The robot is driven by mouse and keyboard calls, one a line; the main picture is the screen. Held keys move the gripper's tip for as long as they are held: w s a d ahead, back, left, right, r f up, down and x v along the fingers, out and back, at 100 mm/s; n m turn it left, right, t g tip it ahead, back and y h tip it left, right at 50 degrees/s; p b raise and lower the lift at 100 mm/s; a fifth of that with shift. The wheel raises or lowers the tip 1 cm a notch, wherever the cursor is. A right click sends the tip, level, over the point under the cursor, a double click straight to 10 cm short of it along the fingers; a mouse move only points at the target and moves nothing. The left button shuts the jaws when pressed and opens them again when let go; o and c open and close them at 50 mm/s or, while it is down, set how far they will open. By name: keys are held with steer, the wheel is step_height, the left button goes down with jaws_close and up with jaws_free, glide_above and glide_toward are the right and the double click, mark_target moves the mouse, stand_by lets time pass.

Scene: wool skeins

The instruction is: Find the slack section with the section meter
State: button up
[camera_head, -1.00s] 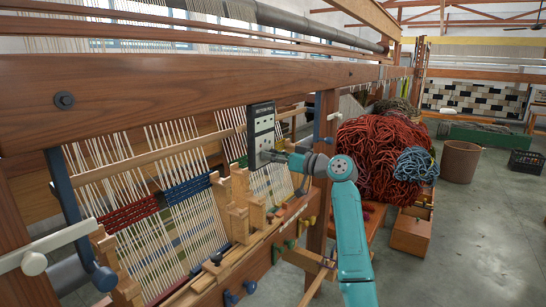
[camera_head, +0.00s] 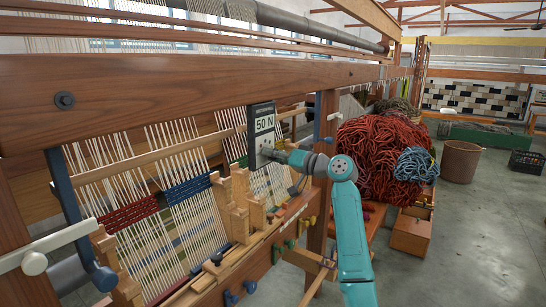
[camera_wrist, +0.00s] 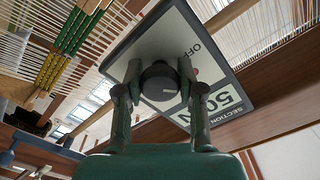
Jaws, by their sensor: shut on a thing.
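The section meter (camera_head: 263,130) is a dark-framed panel with a pale face that reads "50 N". My gripper (camera_head: 272,155) is shut on the round dark knob on its face. In the wrist view my gripper (camera_wrist: 160,100) has a finger on each side of that knob, and the meter (camera_wrist: 205,60) shows "SECTION", "50" and part of "OFF" upside down. The meter stands in front of the right warp section (camera_head: 233,138); contact with the threads cannot be told. A left section (camera_head: 106,165) has a red band, and a middle section (camera_head: 176,150) has a blue one.
Wooden blocks (camera_head: 238,200) stand along the loom's lower rail below the meter. The thick top beam (camera_head: 180,95) runs above. A heap of red yarn (camera_head: 378,150) sits behind my arm on the right. The floor (camera_head: 450,230) at right is open.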

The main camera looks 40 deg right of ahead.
steer(key=o, duration=1.1)
steer(key=shift+o, duration=0.2)
steer(key=v, duration=1.2)
